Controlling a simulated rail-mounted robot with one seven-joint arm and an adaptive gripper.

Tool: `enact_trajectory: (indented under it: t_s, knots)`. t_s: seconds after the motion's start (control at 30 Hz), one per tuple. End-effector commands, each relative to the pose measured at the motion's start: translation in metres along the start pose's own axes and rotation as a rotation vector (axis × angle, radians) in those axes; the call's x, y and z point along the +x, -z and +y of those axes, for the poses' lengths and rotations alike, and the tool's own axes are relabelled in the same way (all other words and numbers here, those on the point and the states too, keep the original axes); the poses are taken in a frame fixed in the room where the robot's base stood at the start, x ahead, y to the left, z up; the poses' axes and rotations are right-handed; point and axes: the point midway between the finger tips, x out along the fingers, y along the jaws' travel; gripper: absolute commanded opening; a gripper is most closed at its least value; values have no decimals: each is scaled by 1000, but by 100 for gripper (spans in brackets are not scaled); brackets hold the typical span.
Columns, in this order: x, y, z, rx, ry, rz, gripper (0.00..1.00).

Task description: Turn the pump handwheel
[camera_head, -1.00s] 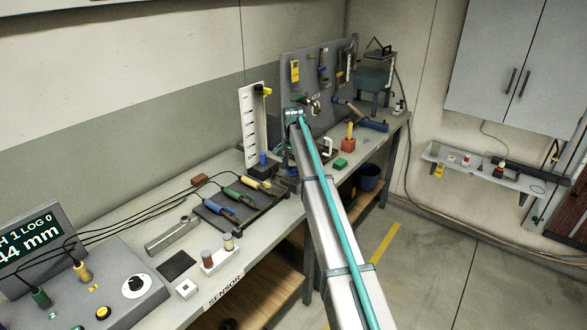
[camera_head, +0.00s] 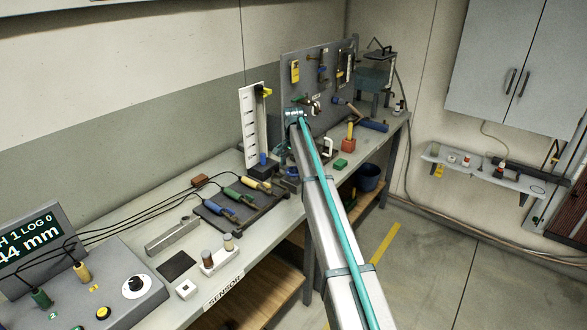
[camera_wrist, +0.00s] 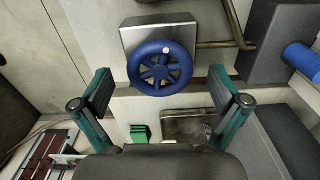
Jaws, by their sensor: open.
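The blue pump handwheel (camera_wrist: 135,68) shows in the wrist view, a spoked ring with a pale knob on its upper right rim. It sits in front of a grey metal box (camera_wrist: 134,38). My gripper (camera_wrist: 160,80) is open, with one dark-padded finger to the left of the wheel and one to the right. No contact between fingers and wheel is visible.
A metal pipe (camera_wrist: 222,45) runs right of the box. A green block (camera_wrist: 140,133) lies below the wheel. In the head view, the bench (camera_head: 140,222) carries a sensor console (camera_head: 100,285), a tool tray (camera_head: 232,225) and a white scale stand (camera_head: 249,125). The floor (camera_head: 440,260) at right is clear.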

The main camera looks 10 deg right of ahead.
Motion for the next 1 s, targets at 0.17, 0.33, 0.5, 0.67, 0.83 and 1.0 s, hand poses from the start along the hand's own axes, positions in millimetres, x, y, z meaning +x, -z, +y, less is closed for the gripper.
enact_trajectory:
  t_s: [0.17, 0.33, 0.5, 0.67, 0.83, 1.0]
  knots:
    - [-10, 0, 0, 0, 1, 1, 98]
    - [-35, 1, -1, 0, 1, 1, 98]
    - [-69, 1, -1, 0, 2, 1, 98]
    - [-96, 1, -1, 0, 1, 1, 98]
    - [-114, 0, 0, 0, 0, 0, 98]
    - [-120, 0, 0, 0, 0, 0, 98]
